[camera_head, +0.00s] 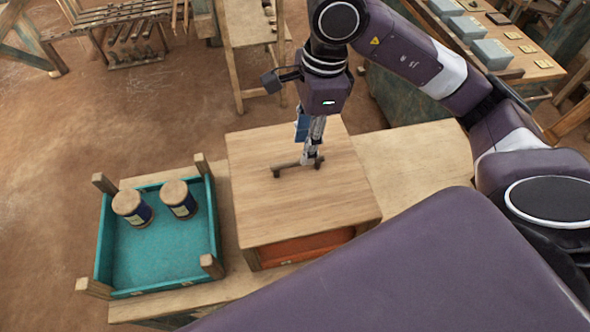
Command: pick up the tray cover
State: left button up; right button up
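The tray cover (265,208) is a flat, square, light wooden board with a dark bar handle (288,168) on top. It lies over an orange tray (305,246), whose front side shows under the cover's near edge; the inside is hidden. My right gripper (312,158) points down from above, with its fingertips at the right part of the handle. The fingers overlap in this view, so I cannot tell whether they are closed on the bar. My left gripper is not in view.
A teal tray (165,257) with wooden corner posts stands left of the cover and holds two spools (131,206) (178,197). Bare wooden table (420,152) lies to the right. Grey-blue boxes (491,54) stand on a bench at the upper right.

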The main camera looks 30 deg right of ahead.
aim_at(297, 160)
jog(key=shift+a+f, duration=0.15)
jog(key=shift+f, duration=0.75)
jog(key=f+p, duration=0.1)
jog(key=f, duration=0.1)
jog(key=a+f+p, duration=0.1)
jog(key=f, duration=0.1)
jog(key=shift+w+f+p, duration=0.1)
jog(key=shift+w+p, duration=0.25)
jog(key=shift+f, duration=0.5)
jog(key=shift+w, duration=0.1)
grip_shut()
